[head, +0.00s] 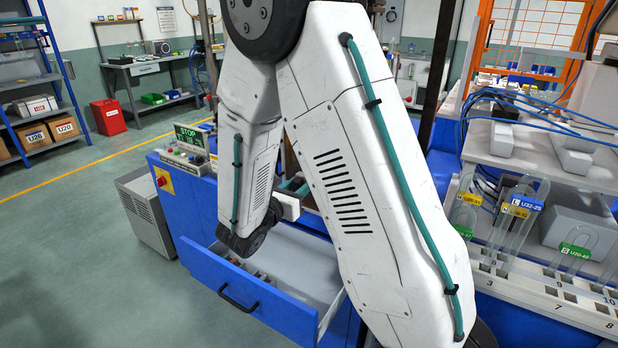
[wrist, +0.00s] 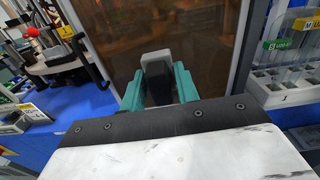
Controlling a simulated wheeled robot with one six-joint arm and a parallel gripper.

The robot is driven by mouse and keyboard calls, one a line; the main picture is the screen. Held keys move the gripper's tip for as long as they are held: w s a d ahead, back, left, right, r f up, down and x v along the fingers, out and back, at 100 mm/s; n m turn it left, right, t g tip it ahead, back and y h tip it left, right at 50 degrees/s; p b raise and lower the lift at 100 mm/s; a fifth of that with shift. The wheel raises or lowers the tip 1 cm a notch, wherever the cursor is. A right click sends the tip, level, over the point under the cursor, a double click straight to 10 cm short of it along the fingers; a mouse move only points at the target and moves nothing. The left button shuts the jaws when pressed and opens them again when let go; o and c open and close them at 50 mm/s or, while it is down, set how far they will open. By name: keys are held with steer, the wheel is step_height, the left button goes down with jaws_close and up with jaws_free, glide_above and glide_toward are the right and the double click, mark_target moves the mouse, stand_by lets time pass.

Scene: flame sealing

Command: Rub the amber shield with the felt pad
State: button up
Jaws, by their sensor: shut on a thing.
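The amber shield (wrist: 205,35) is a brown, see-through upright panel in a pale frame, filling the upper middle of the wrist view. In the head view my arm covers most of the work area, so the pad and the shield cannot be made out there.
A blue drawer (head: 245,300) stands open below the bench with small items inside. A white rack (head: 545,290) with glass tubes stands at right.

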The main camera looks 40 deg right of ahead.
steer(key=w+a+f, duration=0.1)
steer(key=w+f, duration=0.2)
steer(key=w, duration=0.3)
steer(key=shift+x, duration=2.9)
steer(key=shift+x, duration=0.85)
steer(key=shift+s, duration=0.1)
